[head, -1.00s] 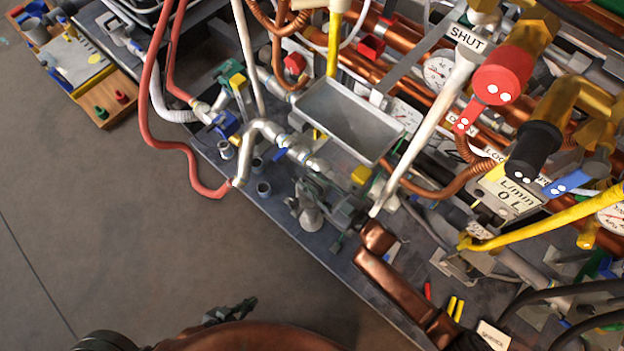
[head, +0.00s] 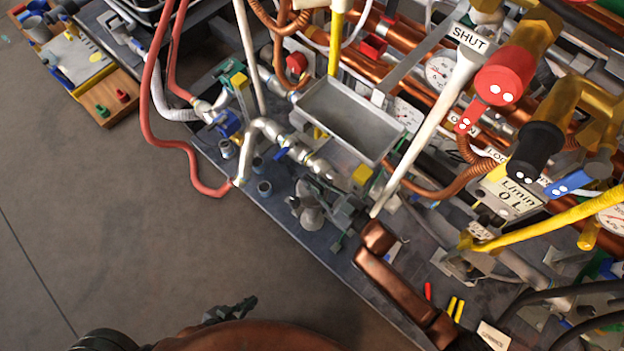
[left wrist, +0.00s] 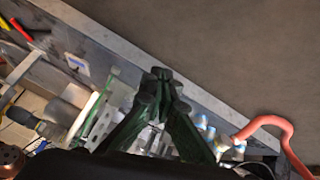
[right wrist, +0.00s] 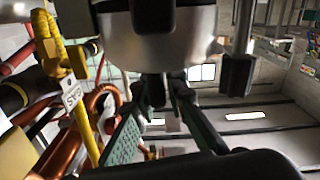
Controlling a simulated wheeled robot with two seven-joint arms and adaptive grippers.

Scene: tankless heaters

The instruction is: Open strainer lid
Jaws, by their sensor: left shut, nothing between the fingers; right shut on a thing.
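A grey metal fitting (head: 310,212), which looks like the strainer, stands near the front edge of the bench in the head view. My right gripper (head: 338,207) is against its right side, its fingers partly hidden among grey parts. In the right wrist view, my right gripper (right wrist: 162,88) is shut just under a large grey metal body (right wrist: 150,60). It grips a small dark part there, apparently the lid; the contact is mostly hidden. My left gripper (head: 232,308) is low in the head view, shut and empty, clear of the bench. It also shows in the left wrist view (left wrist: 162,78).
A grey rectangular tray (head: 350,120) sits above the fitting. The floor (head: 110,220) at the left is clear.

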